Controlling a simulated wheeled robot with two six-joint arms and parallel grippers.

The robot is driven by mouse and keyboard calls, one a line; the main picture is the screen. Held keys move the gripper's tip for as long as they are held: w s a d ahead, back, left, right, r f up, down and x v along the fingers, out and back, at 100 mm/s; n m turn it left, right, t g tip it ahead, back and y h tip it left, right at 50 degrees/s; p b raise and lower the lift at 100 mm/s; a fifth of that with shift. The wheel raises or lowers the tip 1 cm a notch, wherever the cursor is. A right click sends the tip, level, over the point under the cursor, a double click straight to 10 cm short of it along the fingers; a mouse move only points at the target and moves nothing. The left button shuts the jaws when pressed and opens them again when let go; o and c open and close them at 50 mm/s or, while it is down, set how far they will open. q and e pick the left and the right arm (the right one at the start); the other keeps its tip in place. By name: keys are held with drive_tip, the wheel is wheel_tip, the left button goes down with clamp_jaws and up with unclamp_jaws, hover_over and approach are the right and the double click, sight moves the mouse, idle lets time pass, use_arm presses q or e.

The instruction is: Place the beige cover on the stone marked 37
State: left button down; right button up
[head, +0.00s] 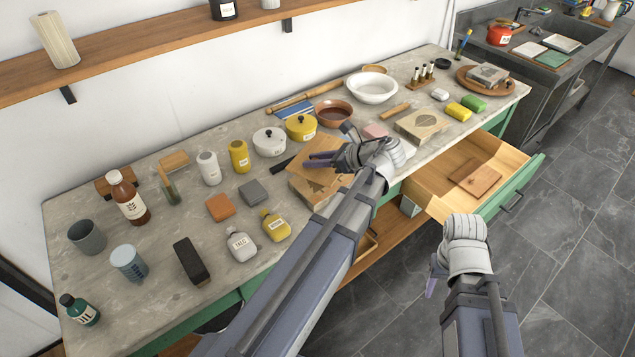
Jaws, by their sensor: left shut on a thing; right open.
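My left gripper (318,158) is shut on a flat tan-brown cover (310,171), held tilted near the front edge of the counter. A pale stone block (305,193) with a dark print lies just below it, partly hidden by the cover and my arm; I cannot tell if they touch. A second printed stone (422,124) lies to the right, behind the open drawer. A third stone (488,74) sits on a round wooden board at the far right end. The number labels are too small to read. My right gripper (434,277) is open and empty, low in front of the drawer.
The open drawer (432,207) juts out and holds a brown wooden board (474,178). Pots, bowls and bottles crowd the counter (75,205) behind and left of the stones. A yellow bottle (275,226) stands left of my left arm. A sink (560,30) is at the far right.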

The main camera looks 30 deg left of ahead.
use_arm(q)
drive_tip(key=b, duration=0.3)
hover_over(315, 190)
wheel_tip(315, 190, down, 4)
drive_tip(key=shift+w+f, duration=0.1)
drive_tip(key=shift+f, duration=0.15)
drive_tip(key=shift+f+b, duration=0.15)
drive_tip(key=shift+b, duration=0.15)
wheel_tip(315, 190, down, 4)
drive_tip(key=b, duration=0.3)
drive_tip(key=shift+r+b, duration=0.2)
drive_tip(key=shift+b, duration=0.1)
drive_tip(key=shift+r, duration=0.1)
drive_tip(key=c, duration=0.7)
unclamp_jaws()
